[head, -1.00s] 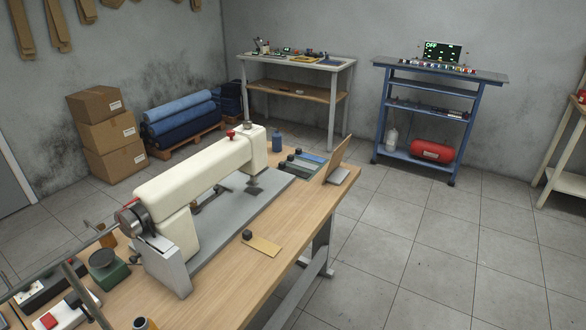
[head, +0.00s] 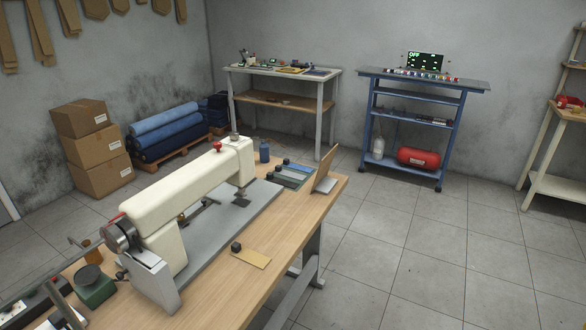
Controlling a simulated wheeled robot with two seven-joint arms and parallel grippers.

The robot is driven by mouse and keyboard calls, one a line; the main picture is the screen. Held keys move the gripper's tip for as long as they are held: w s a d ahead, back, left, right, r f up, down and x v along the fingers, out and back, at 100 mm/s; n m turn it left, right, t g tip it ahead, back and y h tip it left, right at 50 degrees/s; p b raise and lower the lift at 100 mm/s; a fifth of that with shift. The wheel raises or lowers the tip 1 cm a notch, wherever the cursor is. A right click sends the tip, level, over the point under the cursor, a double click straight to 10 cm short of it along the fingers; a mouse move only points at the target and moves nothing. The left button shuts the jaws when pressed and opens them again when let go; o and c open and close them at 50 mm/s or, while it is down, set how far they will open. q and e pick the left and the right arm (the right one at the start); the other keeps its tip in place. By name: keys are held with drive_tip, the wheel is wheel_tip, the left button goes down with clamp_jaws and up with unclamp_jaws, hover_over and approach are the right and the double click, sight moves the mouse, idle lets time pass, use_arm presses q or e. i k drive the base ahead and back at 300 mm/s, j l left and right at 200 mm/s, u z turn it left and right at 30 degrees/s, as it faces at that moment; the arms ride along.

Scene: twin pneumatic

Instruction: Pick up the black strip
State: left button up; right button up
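Several flat strips with small dark blocks on them lie side by side near the far right end of the wooden table, behind the sewing machine. One is blue (head: 300,167), and a dark one (head: 283,180) beside it looks black or dark grey; it is too small to be sure of its colour. A tan strip (head: 252,258) with a black block (head: 236,247) lies nearer, in front of the machine bed. Neither of my grippers is in view.
A cream sewing machine (head: 172,190) stands along the wooden table (head: 215,285). A laptop-like stand (head: 326,172) sits at the table's right corner, next to the strips. A blue bottle (head: 264,150) is behind them. Clear tiled floor (head: 430,255) lies to the right.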

sight(270, 177)
drive_tip(key=i+l, duration=0.2)
drive_tip(key=l, duration=0.15)
drive_tip(key=i+l, duration=0.2)
drive_tip(key=l, duration=0.15)
drive_tip(key=i+l, duration=0.4)
drive_tip(key=l, duration=0.15)
drive_tip(key=i+l+u, duration=0.1)
drive_tip(key=l, duration=0.25)
drive_tip(key=i+l+u, duration=0.1)
drive_tip(key=i+l, duration=0.15)
drive_tip(key=l, duration=0.15)
drive_tip(key=i+l, duration=0.15)
drive_tip(key=l, duration=0.25)
drive_tip(key=i+l+u, duration=0.1)
drive_tip(key=l, duration=0.25)
drive_tip(key=i+l, duration=0.25)
drive_tip(key=l, duration=0.15)
drive_tip(key=u, duration=0.05)
